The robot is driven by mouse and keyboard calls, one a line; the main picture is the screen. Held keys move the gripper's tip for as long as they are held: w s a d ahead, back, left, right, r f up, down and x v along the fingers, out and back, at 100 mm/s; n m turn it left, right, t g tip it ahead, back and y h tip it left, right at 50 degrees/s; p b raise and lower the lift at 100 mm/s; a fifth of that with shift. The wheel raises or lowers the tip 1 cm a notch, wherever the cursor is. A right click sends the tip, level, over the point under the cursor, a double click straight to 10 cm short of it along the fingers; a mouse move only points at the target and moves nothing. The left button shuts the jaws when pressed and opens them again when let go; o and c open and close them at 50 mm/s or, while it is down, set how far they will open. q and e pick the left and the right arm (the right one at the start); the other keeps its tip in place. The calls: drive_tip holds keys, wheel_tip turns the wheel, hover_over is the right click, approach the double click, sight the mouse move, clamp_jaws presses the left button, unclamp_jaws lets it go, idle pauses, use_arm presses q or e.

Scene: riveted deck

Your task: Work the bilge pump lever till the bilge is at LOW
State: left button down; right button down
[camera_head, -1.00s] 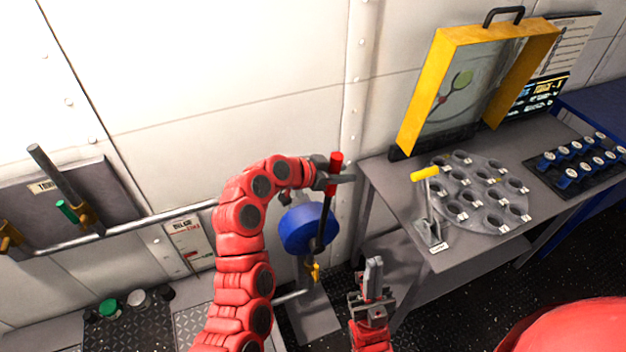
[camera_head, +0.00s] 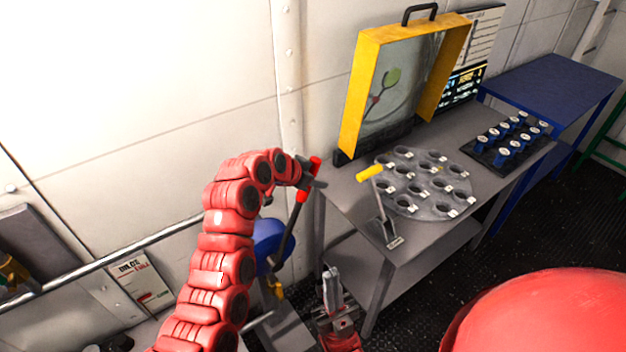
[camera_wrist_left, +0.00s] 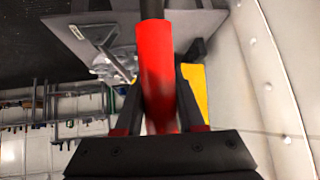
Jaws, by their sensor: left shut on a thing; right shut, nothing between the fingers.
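The pump lever is a black rod (camera_head: 287,240) with a red grip (camera_head: 315,165), rising from a yellow pivot (camera_head: 277,291) beside the blue pump body (camera_head: 268,243). It leans to the right at the top. My left gripper (camera_head: 312,181) is shut around the red grip, which also shows between the fingers in the left wrist view (camera_wrist_left: 156,75). My right gripper (camera_head: 331,284) is shut and empty, low, right of the pump.
A grey table (camera_head: 400,262) stands right of the lever, close to my left gripper. It holds a yellow-handled lever (camera_head: 370,173), a round tray of cups (camera_head: 412,208), a yellow-framed screen (camera_head: 365,95) and blue knobs (camera_head: 503,157). A pipe rail (camera_head: 170,232) runs along the wall.

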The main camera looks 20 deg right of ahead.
use_arm(q)
drive_tip(key=shift+f, duration=0.15)
drive_tip(key=c, duration=0.5)
unclamp_jaws()
drive_tip(key=shift+p+v, duration=1.2)
drive_tip(key=shift+v, duration=7.6)
drive_tip(key=shift+f, duration=0.1)
